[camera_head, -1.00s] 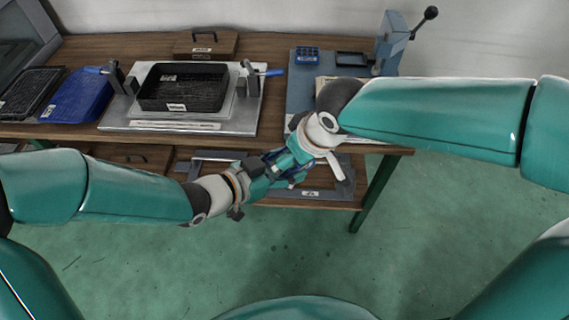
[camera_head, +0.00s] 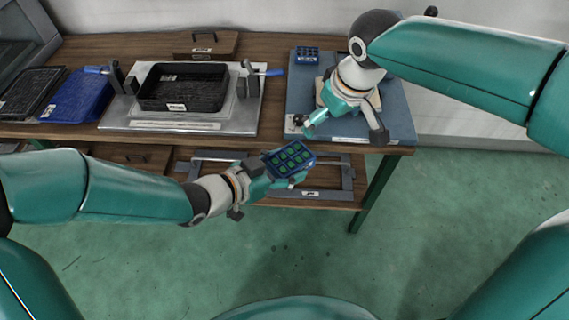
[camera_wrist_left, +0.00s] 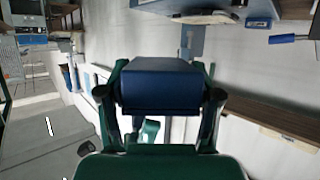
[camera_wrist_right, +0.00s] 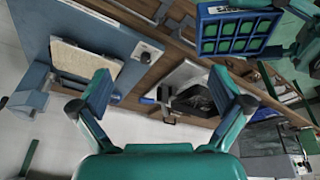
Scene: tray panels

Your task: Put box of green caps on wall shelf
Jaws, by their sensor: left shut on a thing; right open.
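The box of green caps (camera_head: 290,158) is a dark blue box with green round caps in its cells. My left gripper (camera_head: 268,176) is shut on it and holds it in front of the bench, tilted so that the caps face the head camera. The box hides part of the left fingers in the left wrist view (camera_wrist_left: 160,85). It also shows at the top of the right wrist view (camera_wrist_right: 235,32). My right gripper (camera_head: 345,128) is open and empty, apart from the box, over the front of the blue-grey mat (camera_head: 405,115). I cannot make out the wall shelf for certain.
A black tray (camera_head: 185,104) stands in a metal fixture (camera_head: 228,122) with blue-handled clamps. A small blue box (camera_head: 306,57) sits at the mat's back. A lower shelf (camera_head: 140,157) runs under the bench. The floor in front is clear.

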